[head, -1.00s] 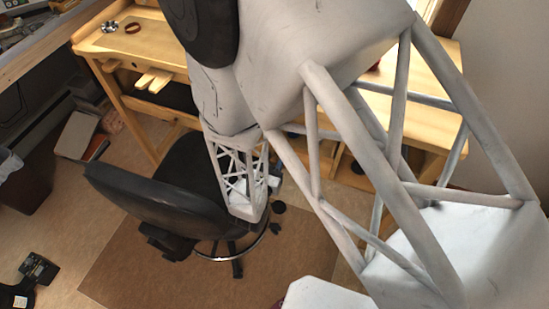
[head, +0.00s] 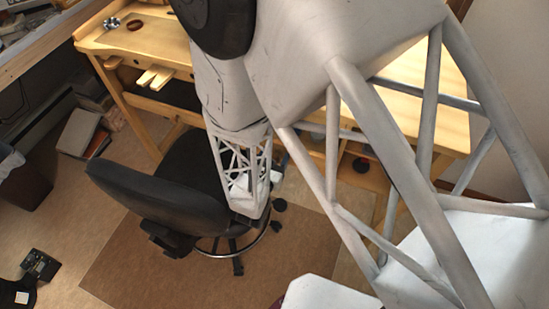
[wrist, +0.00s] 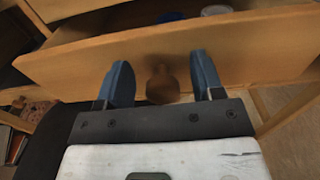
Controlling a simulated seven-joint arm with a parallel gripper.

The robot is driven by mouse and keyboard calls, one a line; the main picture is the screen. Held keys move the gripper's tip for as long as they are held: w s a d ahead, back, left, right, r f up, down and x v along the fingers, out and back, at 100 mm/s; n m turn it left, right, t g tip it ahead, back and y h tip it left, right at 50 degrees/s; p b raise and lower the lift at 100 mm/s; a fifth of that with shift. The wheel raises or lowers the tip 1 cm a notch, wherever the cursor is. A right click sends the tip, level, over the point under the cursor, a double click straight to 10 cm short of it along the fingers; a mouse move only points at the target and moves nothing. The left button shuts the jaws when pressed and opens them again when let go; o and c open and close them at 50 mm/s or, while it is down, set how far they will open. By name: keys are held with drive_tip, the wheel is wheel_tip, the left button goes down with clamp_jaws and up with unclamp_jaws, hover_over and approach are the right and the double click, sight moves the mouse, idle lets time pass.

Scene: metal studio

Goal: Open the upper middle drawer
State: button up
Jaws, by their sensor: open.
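In the wrist view, a wooden drawer front (wrist: 240,50) runs across the picture. It stands out from the cabinet, and the drawer's inside shows behind its top edge. A round brown knob (wrist: 162,84) sits on the front. My gripper (wrist: 161,62) is open, with its two blue fingers on either side of the knob and a visible gap on each side. In the head view the drawer and my fingers are largely hidden by my arm, so which drawer this is cannot be told there.
In the head view, a black chair (head: 150,195) stands before the wooden workbench (head: 150,40), close to my arm. A bin (head: 22,180) stands at the left. A brown mat (head: 150,270) covers part of the floor.

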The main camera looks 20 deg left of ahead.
drive_tip(key=shift+r, duration=0.5)
drive_tip(key=s+d+r, duration=0.2)
drive_tip(key=s+d, duration=0.8)
drive_tip(key=s, duration=0.2)
drive_tip(key=shift+d+r, duration=0.25)
drive_tip(key=shift+w, duration=0.1)
